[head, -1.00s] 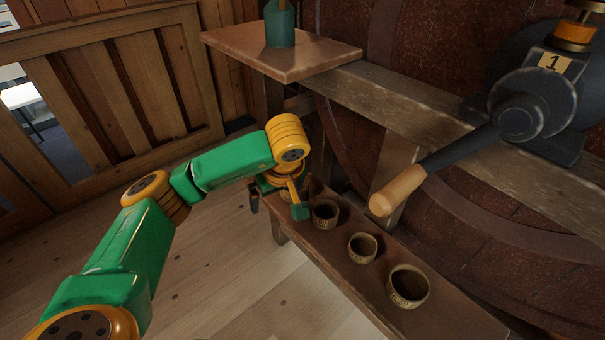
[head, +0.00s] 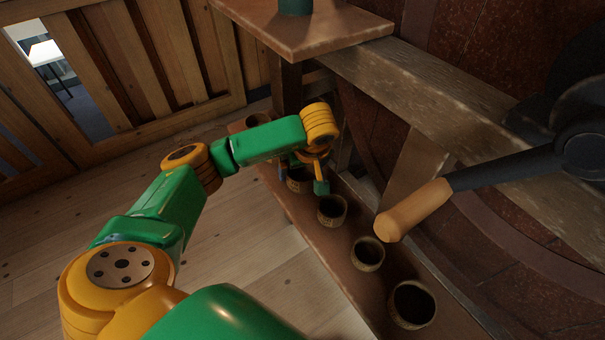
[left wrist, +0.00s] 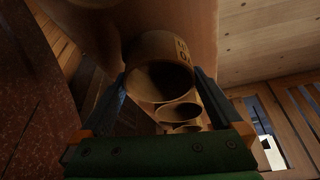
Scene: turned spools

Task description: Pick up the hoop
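Several round, open wooden hoops stand in a row on a low bench (head: 318,238). One hoop (head: 298,184) is partly hidden behind my left gripper (head: 303,180), whose fingers reach down on either side of it. In the left wrist view, the nearest hoop (left wrist: 160,78), with dark lettering on its side, lies between the two fingers of my left gripper (left wrist: 162,88). The fingers are spread apart. Firm contact with the hoop cannot be made out. My right gripper is not in view.
More hoops stand nearer along the bench (head: 332,209) (head: 367,253) (head: 412,304), and another object (head: 258,120) sits at its far end. A crank with a wooden handle (head: 413,209) hangs above the bench's right side. A wooden shelf (head: 300,32) is above the far end.

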